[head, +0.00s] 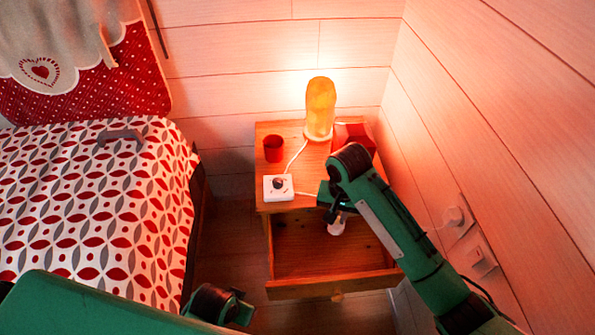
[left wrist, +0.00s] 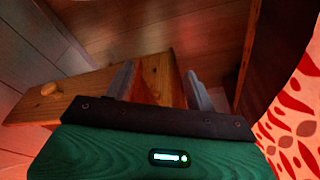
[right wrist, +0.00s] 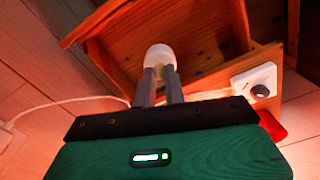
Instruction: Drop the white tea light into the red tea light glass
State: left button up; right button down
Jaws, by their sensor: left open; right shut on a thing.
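The white tea light (right wrist: 160,57) is between the fingertips of my right gripper (right wrist: 160,80), which is shut on it. In the head view the tea light (head: 337,228) shows below my right gripper (head: 340,213), over the open drawer. The red tea light glass (head: 273,149) stands upright on the nightstand top, at the back left, away from the right gripper. I cannot see inside the glass. My left gripper (left wrist: 162,85) is open and empty, with the wooden drawer front beyond its fingers.
The nightstand (head: 265,193) has its drawer (head: 300,289) pulled out. A white dimmer switch (head: 278,187) with a cord, a glowing lamp (head: 320,108) and a red object (head: 355,136) are on top. The bed (head: 100,200) is at the left, a wall at the right.

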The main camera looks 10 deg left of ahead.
aim_at(273, 155)
jog(key=i+u, duration=0.2)
jog(key=u, duration=0.2)
jog(key=i+l+u, duration=0.1)
jog(key=u, duration=0.3)
jog(key=i+l+u, duration=0.2)
jog(key=u, duration=0.15)
